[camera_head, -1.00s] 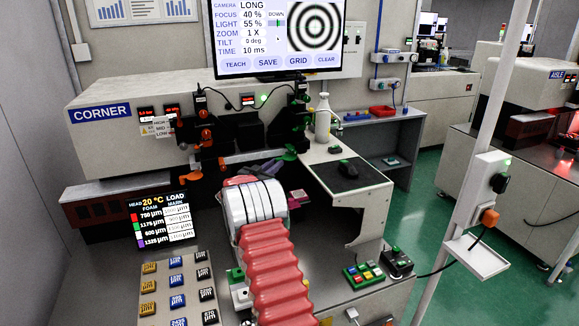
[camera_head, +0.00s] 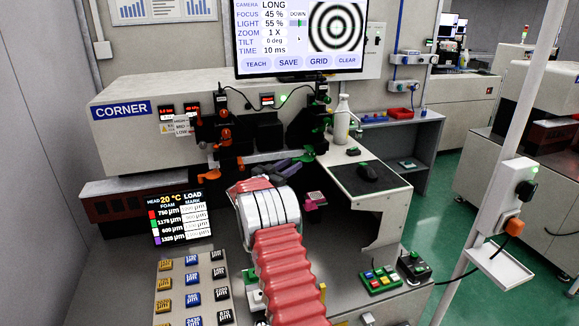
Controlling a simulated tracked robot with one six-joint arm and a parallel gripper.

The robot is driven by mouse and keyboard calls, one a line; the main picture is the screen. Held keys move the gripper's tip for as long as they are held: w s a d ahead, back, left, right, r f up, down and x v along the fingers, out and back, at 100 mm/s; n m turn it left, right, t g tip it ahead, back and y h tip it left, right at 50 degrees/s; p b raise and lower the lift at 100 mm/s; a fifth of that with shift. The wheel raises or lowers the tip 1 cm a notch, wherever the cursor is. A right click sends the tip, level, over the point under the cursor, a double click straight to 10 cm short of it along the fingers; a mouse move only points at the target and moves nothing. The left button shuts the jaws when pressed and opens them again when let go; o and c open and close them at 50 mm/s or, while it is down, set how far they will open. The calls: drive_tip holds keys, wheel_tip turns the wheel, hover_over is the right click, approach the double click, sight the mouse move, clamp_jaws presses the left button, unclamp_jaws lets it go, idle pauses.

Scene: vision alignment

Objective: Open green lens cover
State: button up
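The green lens cover (camera_head: 308,150) shows as a small green patch below the dark right-hand camera unit (camera_head: 307,125) on the machine front. It is partly hidden by my gripper (camera_head: 296,160), whose dark fingers reach up to it from below left. Contact between them cannot be told. My arm, with a white ringed joint and a red ribbed sleeve, comes up from the bottom and hides the rest of the gripper. The finger gap is too small to make out. An orange cover (camera_head: 213,169) hangs below the left camera unit (camera_head: 224,130).
The monitor (camera_head: 299,38) shows focus 45 %. Blocks on a tray (camera_head: 177,317) and a green button box (camera_head: 381,279) lie in front. A pole (camera_head: 500,120) stands at right.

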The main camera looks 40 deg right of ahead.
drive_tip(key=v, duration=1.3)
drive_tip(key=shift+a, duration=0.3)
